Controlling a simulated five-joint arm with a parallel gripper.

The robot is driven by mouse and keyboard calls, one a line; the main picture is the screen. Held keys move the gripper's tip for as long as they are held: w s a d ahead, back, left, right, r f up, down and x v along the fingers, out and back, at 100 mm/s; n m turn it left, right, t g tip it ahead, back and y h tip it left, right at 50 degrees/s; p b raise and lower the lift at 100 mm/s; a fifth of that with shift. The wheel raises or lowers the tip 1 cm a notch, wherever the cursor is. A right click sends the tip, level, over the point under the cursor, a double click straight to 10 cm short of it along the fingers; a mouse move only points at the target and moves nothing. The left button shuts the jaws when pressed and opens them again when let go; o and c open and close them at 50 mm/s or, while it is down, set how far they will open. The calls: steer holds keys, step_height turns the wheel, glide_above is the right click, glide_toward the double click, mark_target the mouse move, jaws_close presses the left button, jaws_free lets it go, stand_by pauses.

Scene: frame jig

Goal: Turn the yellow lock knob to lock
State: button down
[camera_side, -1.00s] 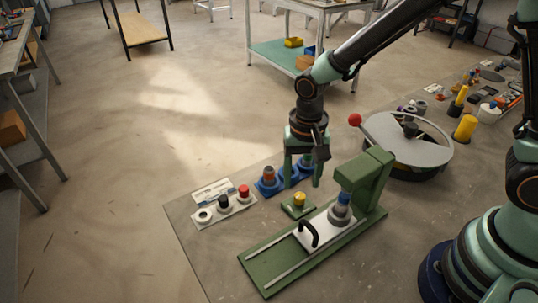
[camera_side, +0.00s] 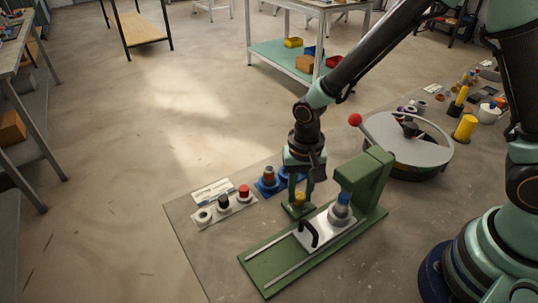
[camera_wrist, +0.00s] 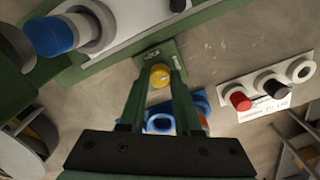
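The yellow lock knob (camera_side: 299,197) stands on a small green base (camera_side: 296,211) beside the green slide fixture. In the wrist view the knob (camera_wrist: 160,75) sits between my fingertips, with the green base and a small label just beyond it. My gripper (camera_side: 300,201) points straight down over the knob. Its two fingers lie close on either side and look shut on it; the contact itself is too small to see clearly. The pointer direction of the knob cannot be made out.
The green fixture (camera_side: 262,262) carries a white plate with a black handle (camera_side: 308,233) and a grey part with a blue top (camera_side: 342,205). Blue holders (camera_side: 268,187) stand behind the knob. A panel with white, black and red buttons (camera_side: 224,205) lies left. A round grey machine (camera_side: 425,150) stands right.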

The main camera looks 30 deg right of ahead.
steer(key=shift+n, duration=0.4)
steer(key=n, duration=1.2)
steer(key=shift+n, duration=2.5)
steer(key=c, duration=0.6)
jaws_free()
